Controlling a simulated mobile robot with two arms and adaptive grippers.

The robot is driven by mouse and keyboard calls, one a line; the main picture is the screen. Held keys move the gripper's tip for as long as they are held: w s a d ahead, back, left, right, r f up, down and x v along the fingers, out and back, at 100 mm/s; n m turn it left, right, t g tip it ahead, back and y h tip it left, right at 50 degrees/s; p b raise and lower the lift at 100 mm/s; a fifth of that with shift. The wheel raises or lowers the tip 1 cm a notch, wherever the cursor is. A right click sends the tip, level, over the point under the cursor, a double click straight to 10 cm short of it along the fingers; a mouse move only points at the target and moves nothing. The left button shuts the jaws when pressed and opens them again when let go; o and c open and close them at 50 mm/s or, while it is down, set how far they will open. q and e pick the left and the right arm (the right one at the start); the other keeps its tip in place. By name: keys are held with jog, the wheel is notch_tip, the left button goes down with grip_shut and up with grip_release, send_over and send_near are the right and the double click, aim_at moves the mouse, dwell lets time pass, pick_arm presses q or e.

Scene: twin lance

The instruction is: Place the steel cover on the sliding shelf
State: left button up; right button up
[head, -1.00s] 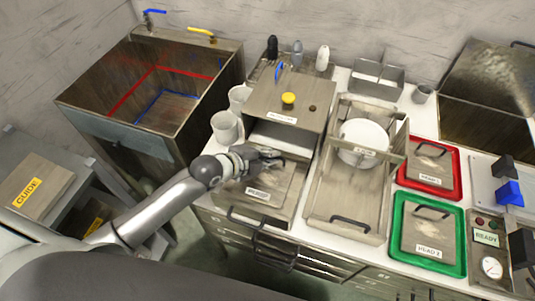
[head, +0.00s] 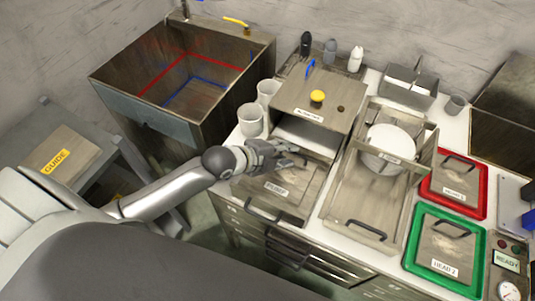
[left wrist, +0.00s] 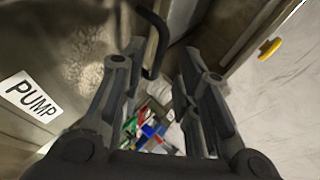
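My left gripper (head: 285,154) is open and seems empty, over the back of a steel panel labelled PUMP (head: 296,188), in front of a steel box (head: 298,95). The left wrist view shows its spread fingers (left wrist: 160,80) with the PUMP label (left wrist: 32,97) beside them and a dark handle (left wrist: 153,45) beyond. The panel has a dark handle (head: 273,217) at its front. Right of it, a steel shelf-like tray (head: 350,205) with a front handle extends forward from a frame. No part is labelled cover or sliding shelf, so I cannot tell which is which. My right gripper is out of view.
White cups (head: 250,120) stand left of the box. A white round pot (head: 388,145) sits in the frame. Red (head: 427,190) and green (head: 412,255) trays hold steel plates at right. A deep sink (head: 130,78) lies left. A GUIDE plate (head: 75,150) rests on a side table.

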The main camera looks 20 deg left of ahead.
pick_arm(q)
jog(key=v, duration=0.9)
jog(key=shift+b, duration=0.4)
jog(key=shift+s+a+r, duration=0.1)
jog(key=shift+s+a, duration=0.05)
